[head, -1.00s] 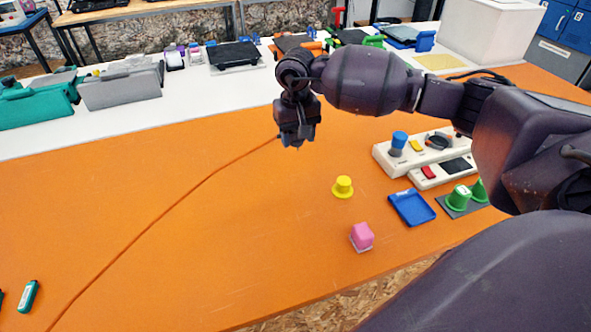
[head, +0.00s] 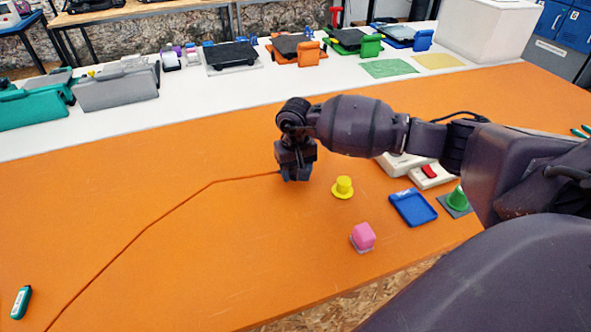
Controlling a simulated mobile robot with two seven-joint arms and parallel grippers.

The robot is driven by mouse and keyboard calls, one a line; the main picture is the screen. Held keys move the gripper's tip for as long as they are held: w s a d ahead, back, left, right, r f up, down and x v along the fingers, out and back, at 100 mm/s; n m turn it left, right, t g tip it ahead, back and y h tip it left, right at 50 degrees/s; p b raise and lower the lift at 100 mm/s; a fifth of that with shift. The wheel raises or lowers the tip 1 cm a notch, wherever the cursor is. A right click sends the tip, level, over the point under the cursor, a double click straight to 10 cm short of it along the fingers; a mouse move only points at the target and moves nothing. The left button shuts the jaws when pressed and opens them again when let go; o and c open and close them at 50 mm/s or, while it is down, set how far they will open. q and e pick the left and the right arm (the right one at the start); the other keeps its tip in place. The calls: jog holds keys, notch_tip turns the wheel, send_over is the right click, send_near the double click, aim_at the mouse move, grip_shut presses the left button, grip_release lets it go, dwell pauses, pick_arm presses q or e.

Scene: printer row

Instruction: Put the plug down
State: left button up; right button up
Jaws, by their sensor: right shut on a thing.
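My right gripper (head: 295,177) points down at the middle of the orange table (head: 120,210), just left of a yellow peg-like piece. It is low, at or close to the table top; I cannot tell whether it touches. A thin orange-brown cord (head: 180,198) runs from the lower left up to the gripper's fingers. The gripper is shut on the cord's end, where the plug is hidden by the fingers. My left gripper is not in view.
The yellow piece (head: 343,187) stands close to the right of the gripper. White panels (head: 432,175) sit partly behind my arm. The table's left side is mostly clear.

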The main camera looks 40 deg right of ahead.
jog(key=shift+f, duration=0.1)
jog(key=o, duration=1)
